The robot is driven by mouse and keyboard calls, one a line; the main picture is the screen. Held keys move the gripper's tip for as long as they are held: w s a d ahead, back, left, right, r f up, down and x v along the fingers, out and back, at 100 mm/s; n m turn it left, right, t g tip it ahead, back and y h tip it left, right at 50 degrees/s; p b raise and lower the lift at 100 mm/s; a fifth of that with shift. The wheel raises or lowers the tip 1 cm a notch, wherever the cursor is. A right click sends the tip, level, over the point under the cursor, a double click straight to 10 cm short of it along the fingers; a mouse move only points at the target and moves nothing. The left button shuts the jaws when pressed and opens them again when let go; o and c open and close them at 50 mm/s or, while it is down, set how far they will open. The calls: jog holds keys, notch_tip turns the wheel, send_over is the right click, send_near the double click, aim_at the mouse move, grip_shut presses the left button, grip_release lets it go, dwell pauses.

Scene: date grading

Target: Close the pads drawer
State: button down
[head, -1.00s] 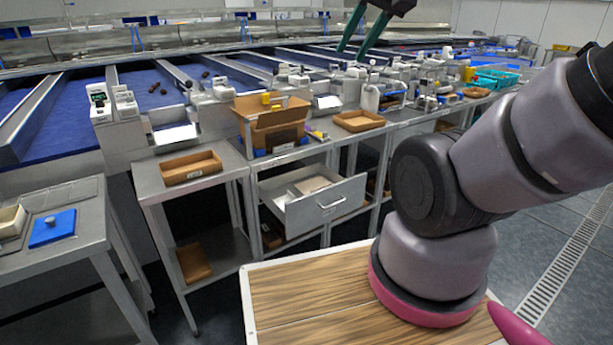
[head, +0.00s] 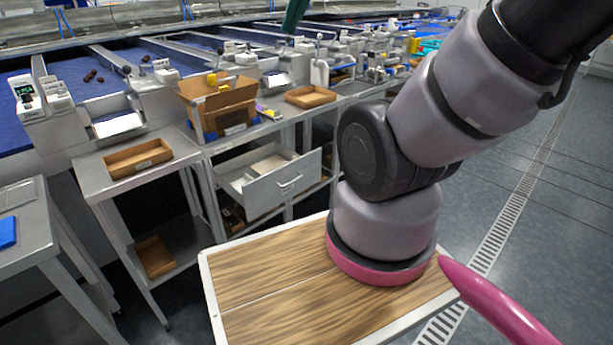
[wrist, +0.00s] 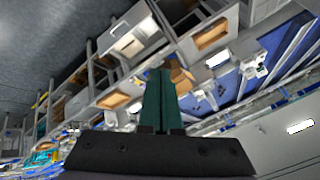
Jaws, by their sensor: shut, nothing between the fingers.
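The pads drawer (head: 290,185) is a grey metal drawer with a bar handle on its front, under the bench at the centre of the head view. It is pulled out, and a pale flat item (head: 268,165) shows inside. In the wrist view the open drawer (wrist: 150,29) is above my fingers in the picture. My gripper (wrist: 160,72) has its two dark green fingers together with nothing between them. It is high up and well apart from the drawer. In the head view only a green finger (head: 293,17) shows at the top edge.
A cardboard box (head: 222,104) stands on the bench above the drawer, with brown trays (head: 138,158) (head: 310,96) to either side. A side table (head: 30,250) is at the left. Open floor (head: 490,170) lies to the right.

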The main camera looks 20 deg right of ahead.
jog(key=w+d+f+m+g+y, duration=0.1)
jog(key=w+d+f+m+y, duration=0.45)
jog(key=w+f, duration=0.65)
jog(key=w+d+f+m+g+y, duration=0.1)
jog(key=w+d+f+m+y, duration=0.5)
jog(key=w+f, duration=0.6)
jog(key=d+f+m+t+h, duration=0.1)
jog(key=d+f+m+t, duration=0.4)
jog(key=f, duration=0.5)
jog(key=d+f+m+t+h, duration=0.1)
jog(key=d+f+m+t, duration=0.25)
jog(key=d+f, duration=0.4)
jog(key=m+t+h, duration=0.4)
jog(key=m+h, duration=0.2)
jog(key=m, duration=0.2)
send_near(316, 168)
jog(key=x, duration=0.6)
jog(key=shift+w+a+f, duration=0.15)
jog(key=shift+w, duration=0.25)
jog(key=shift+w, duration=0.1)
